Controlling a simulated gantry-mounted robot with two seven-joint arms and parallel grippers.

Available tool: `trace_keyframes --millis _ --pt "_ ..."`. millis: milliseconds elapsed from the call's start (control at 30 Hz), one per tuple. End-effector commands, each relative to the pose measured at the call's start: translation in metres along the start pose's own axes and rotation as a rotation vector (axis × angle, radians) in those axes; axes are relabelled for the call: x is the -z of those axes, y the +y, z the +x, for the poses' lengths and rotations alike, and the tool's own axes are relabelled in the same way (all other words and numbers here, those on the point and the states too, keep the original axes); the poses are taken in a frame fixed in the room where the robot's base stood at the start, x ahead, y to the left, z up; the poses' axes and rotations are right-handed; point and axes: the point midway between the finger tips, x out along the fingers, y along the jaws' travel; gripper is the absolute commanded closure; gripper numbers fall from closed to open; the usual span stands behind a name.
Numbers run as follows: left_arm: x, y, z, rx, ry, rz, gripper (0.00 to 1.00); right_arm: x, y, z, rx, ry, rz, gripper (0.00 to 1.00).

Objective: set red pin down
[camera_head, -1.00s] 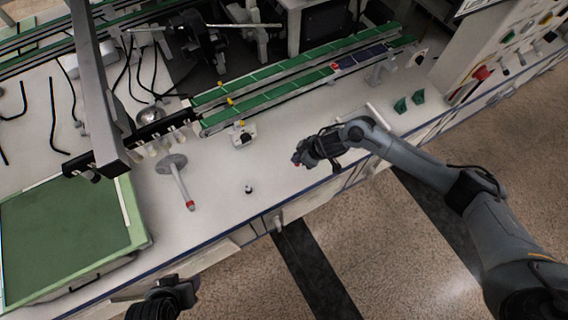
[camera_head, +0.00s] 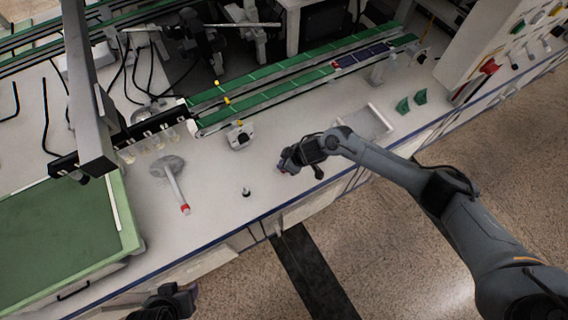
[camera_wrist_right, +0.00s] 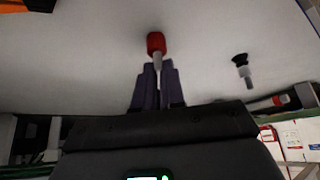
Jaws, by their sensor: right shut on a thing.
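The red pin (camera_wrist_right: 155,44) is held in my right gripper (camera_wrist_right: 157,80), with its red head beyond the purple fingertips and its grey shank between them. In the head view, my right gripper (camera_head: 285,163) hovers near the front edge of the white bench, and the pin is too small to make out there. A small black-topped pin (camera_head: 246,192) stands on the bench to the left of it. It also shows at the right of the wrist view (camera_wrist_right: 241,64). My left gripper (camera_head: 168,302) is partly cut off at the bottom edge and its jaws are unclear.
A grey stand with a red-tipped rod (camera_head: 175,185) is on the bench farther left. A white tray (camera_head: 384,119) and green blocks (camera_head: 403,105) lie right of the gripper. Green conveyor rails (camera_head: 270,80) run behind. A green-topped table (camera_head: 60,240) is at left.

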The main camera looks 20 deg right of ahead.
Motion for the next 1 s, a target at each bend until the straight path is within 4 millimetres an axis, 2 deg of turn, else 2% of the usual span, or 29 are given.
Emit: trace_keyframes --millis 267,300,467,800,1000 --pt "0.001 0.003 0.000 -0.008 0.002 -0.010 0.49 -0.002 0.000 0.003 0.000 0.000 0.000 1.00" --pt "0.001 0.003 0.000 -0.009 0.002 -0.011 0.49 -0.002 0.000 0.003 0.000 0.000 0.000 0.89" --pt "0.001 0.003 0.000 -0.008 0.003 -0.011 0.49 -0.002 0.000 0.003 0.000 0.000 0.000 0.65" --pt "0.001 0.001 -0.001 -0.003 0.002 -0.003 0.49 0.000 0.000 0.000 0.000 0.001 -0.001 0.65" --pt "0.004 -0.001 -0.011 0.002 0.001 0.002 0.49 0.001 0.000 -0.020 0.000 0.001 0.000 0.65"
